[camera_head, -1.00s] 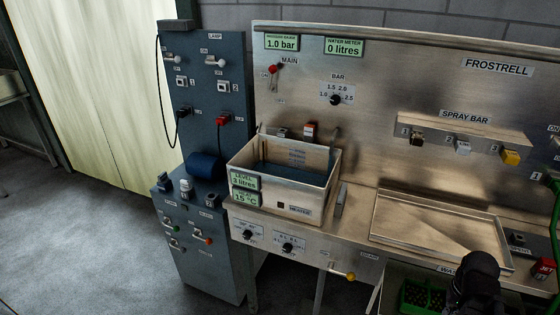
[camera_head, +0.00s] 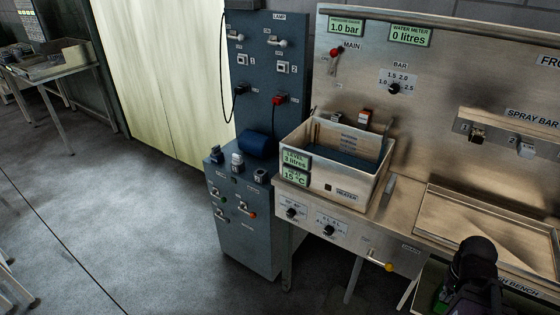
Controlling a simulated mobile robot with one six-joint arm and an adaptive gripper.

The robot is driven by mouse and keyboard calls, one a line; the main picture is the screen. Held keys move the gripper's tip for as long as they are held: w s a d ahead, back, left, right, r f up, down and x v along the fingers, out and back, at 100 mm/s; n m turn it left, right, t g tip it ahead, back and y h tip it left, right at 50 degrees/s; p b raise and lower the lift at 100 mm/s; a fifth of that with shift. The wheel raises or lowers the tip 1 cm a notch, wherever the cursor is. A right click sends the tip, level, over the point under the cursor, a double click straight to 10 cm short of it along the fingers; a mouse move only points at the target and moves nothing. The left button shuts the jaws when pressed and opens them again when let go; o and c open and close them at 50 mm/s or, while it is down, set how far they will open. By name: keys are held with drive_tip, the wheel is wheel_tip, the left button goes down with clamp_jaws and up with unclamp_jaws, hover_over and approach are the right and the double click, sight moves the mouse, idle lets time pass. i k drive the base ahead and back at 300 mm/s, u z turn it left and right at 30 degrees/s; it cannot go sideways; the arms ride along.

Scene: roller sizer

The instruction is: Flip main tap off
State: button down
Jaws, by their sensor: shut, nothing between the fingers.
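The main tap (camera_head: 335,52) is a small lever with a red knob on the steel back panel, beside the MAIN label and below the green displays. Its knob is up and its pale stem shows below; its small position labels are too blurred to read. The pressure display (camera_head: 346,26) reads 1.0 bar and the water meter (camera_head: 410,36) reads 0 litres. My gripper (camera_head: 475,250) is the dark shape at the lower right, in front of the bench, well apart from the tap. It is shut and holds nothing visible; its fingertips are hard to make out.
A steel sink (camera_head: 335,190) stands below the tap, and a blue switch cabinet (camera_head: 240,235) stands left of it. The BAR dial (camera_head: 394,88) is right of the tap. A shallow tray (camera_head: 480,215) lies on the bench at right.

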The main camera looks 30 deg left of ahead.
sight(334, 52)
drive_tip(key=u, duration=1.15)
drive_tip(key=k, duration=0.95)
drive_tip(key=i, duration=0.95)
drive_tip(key=u, duration=0.05)
